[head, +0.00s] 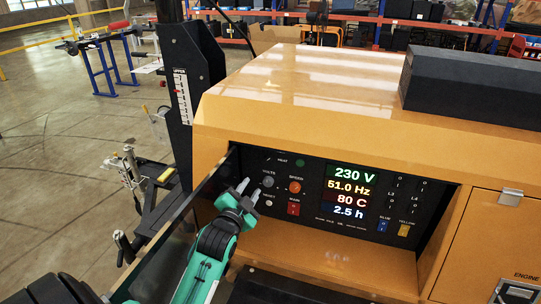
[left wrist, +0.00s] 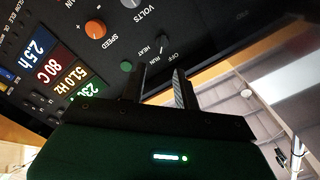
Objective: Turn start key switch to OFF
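The black control panel (head: 314,190) is set into the orange generator housing. Its display (head: 350,190) reads 230 V, 51.0 Hz, 80 C and 2.5 h. My left gripper (head: 249,190) is at the panel's left end. In the left wrist view its two fingers (left wrist: 159,86) are apart, pointing at the panel by the printed words OFF, RUN and HEAT. My right gripper is not in view.
An orange speed knob (head: 294,187) and a green button (head: 299,163) are close to the left gripper. A red main switch (head: 293,208) sits below the knob. A dark side plate (head: 190,225) borders the panel's left. A dark block (head: 475,85) lies on the housing.

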